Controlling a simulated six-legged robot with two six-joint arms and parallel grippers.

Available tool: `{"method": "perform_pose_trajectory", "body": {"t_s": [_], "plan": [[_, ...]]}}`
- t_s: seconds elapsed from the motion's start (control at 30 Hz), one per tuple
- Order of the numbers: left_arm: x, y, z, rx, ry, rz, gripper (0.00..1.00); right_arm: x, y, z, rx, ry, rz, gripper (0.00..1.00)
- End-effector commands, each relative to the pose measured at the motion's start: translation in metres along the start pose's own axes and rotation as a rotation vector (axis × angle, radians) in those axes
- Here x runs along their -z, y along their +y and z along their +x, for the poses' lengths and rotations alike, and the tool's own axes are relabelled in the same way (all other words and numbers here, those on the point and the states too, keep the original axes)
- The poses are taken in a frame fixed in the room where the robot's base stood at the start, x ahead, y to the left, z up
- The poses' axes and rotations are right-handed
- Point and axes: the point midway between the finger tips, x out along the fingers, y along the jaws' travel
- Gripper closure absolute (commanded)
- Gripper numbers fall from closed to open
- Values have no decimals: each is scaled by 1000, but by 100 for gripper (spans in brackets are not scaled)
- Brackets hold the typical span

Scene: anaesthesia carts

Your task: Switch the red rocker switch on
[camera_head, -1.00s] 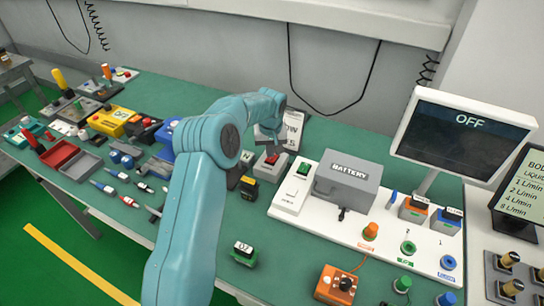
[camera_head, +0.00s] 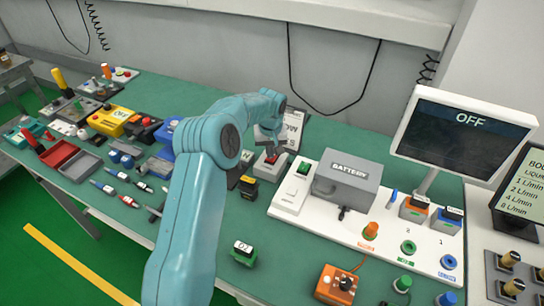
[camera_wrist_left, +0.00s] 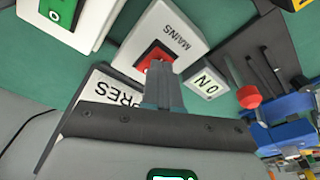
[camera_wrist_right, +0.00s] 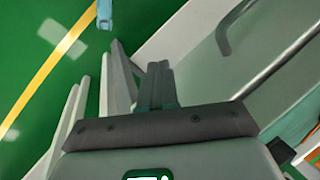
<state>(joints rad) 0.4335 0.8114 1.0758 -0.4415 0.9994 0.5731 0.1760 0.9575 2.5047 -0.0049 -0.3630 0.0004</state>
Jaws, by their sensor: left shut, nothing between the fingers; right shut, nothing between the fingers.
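In the left wrist view the red rocker (camera_wrist_left: 152,57) is set in the white box marked MAINS (camera_wrist_left: 175,35). My left gripper (camera_wrist_left: 160,72) is shut and empty, its fingertips right at the near edge of the red rocker and partly hiding it. I cannot tell whether they touch, or which way the rocker is tilted. In the head view my left arm reaches over the bench to the switch. My right gripper (camera_wrist_left: 160,72) is not in the head view; the right wrist view shows it (camera_wrist_right: 158,78) shut and empty.
A white board with a grey BATTERY box (camera_head: 347,182) and a green switch (camera_head: 303,169) stands right of the rocker. A monitor (camera_head: 462,135) reads OFF. A black and yellow block (camera_head: 248,186) stands nearby. Trays and tools fill the bench's left side.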

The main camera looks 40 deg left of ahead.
Motion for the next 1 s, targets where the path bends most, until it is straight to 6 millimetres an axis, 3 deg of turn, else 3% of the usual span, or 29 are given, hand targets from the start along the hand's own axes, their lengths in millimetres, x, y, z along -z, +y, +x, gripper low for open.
{"method": "perform_pose_trajectory", "body": {"t_s": [0.77, 1.0], "plan": [[-2, 0, 13, 0, -1, 0, 100, 0, 3, 9, 0, 0, 0, 100], [0, 0, 4, 0, 1, 0, 100, 0, 1, 4, 0, 0, 0, 100]]}}
